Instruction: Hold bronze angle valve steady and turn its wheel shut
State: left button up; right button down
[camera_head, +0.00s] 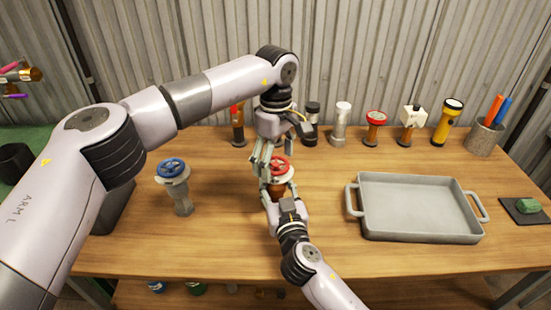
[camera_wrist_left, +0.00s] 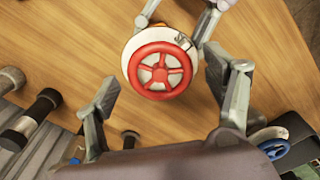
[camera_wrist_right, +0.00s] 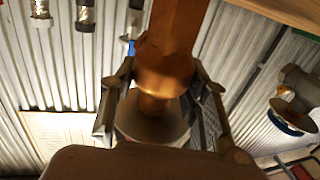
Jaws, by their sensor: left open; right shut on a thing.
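The bronze angle valve (camera_head: 277,188) is near the middle of the table, with a red handwheel (camera_head: 280,165) over a pale collar. My right gripper (camera_head: 278,196) is shut on its bronze body from the front. The right wrist view shows the bronze body (camera_wrist_right: 165,65) between that gripper's fingers (camera_wrist_right: 160,95). My left gripper (camera_head: 264,160) is open at the valve's upper left. In the left wrist view the red wheel (camera_wrist_left: 160,70) faces the camera, and the spread left fingers (camera_wrist_left: 168,82) lie to either side, apart from it. Whether the valve's base touches the table is hidden.
A grey valve with a blue wheel (camera_head: 172,168) stands left. A grey tray (camera_head: 420,232) lies right. Along the back stand several fittings, a red-topped one (camera_head: 376,120), a yellow flashlight (camera_head: 447,122) and a pen cup (camera_head: 483,138). A green lump (camera_head: 527,206) sits far right.

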aim_at(276, 163)
pick_arm(q)
notch_tip(276, 163, up, 12)
dwell(0.6)
pick_arm(e)
jog(key=c, duration=0.8)
grip_release()
jog(key=shift+c, duration=0.2)
